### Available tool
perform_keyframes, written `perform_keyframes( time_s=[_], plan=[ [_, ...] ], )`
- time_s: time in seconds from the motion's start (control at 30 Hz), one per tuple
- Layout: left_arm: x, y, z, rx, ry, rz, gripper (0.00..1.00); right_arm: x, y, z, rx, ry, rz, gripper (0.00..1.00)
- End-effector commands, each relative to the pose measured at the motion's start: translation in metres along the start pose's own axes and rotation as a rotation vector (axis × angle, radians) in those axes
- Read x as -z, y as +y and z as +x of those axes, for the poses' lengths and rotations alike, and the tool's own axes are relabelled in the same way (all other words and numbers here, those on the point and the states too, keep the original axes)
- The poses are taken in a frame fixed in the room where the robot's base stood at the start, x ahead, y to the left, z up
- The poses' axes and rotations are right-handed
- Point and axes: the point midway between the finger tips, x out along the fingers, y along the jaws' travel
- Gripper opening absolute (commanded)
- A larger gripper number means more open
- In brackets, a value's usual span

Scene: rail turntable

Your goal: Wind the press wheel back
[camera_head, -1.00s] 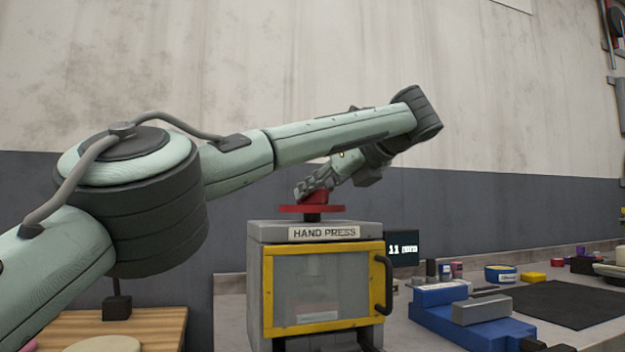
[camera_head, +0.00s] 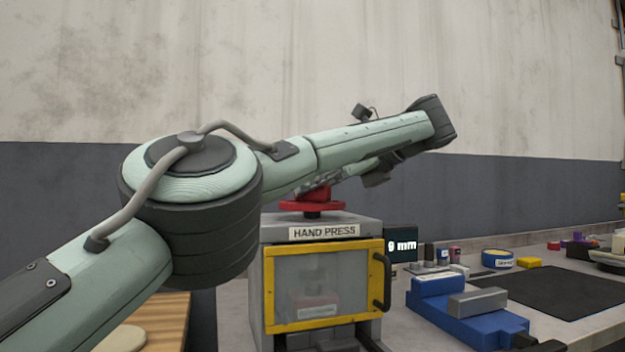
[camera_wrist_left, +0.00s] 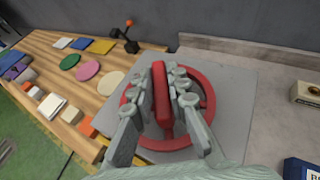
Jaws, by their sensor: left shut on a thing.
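The hand press (camera_head: 270,300) is a grey box with a yellow-framed clear door (camera_head: 322,326) and a black handle. Its red press wheel (camera_head: 290,206) lies flat on top, and it also shows in the left wrist view (camera_wrist_left: 204,97). My left gripper (camera_wrist_left: 162,92) is shut on the red bar across the wheel, one finger on each side. In the head view my own forearm partly hides the gripper and wheel. A small display (camera_head: 402,246) beside the press reads what looks like 9 mm. A blurred reddish part (camera_head: 316,304) shows behind the door. My right gripper is not in view.
A blue vise (camera_head: 462,306) and a dark mat (camera_head: 560,291) lie on the bench right of the press. A wooden table (camera_wrist_left: 75,62) with coloured discs and blocks is left of the press.

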Motion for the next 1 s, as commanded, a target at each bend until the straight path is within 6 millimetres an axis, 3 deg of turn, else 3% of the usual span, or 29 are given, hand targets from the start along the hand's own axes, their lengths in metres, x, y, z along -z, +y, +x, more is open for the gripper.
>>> perform_keyframes(
  time_s=[0.57, 0.6, 0.77, 1.0],
  plan=[
    [0.0027, 0.0001, 0.0005, -0.013, 0.005, -0.002, 0.00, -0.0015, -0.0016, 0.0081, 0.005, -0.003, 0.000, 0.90],
    [0.0027, 0.0002, 0.0005, -0.013, 0.005, -0.001, 0.16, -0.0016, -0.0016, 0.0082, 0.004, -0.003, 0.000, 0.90],
    [0.0019, 0.0001, 0.0003, -0.012, 0.004, -0.002, 0.36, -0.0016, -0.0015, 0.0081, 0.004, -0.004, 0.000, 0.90],
    [0.0009, 0.0000, 0.0001, -0.011, 0.002, -0.003, 0.36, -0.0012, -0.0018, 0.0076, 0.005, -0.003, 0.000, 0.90]
  ],
)
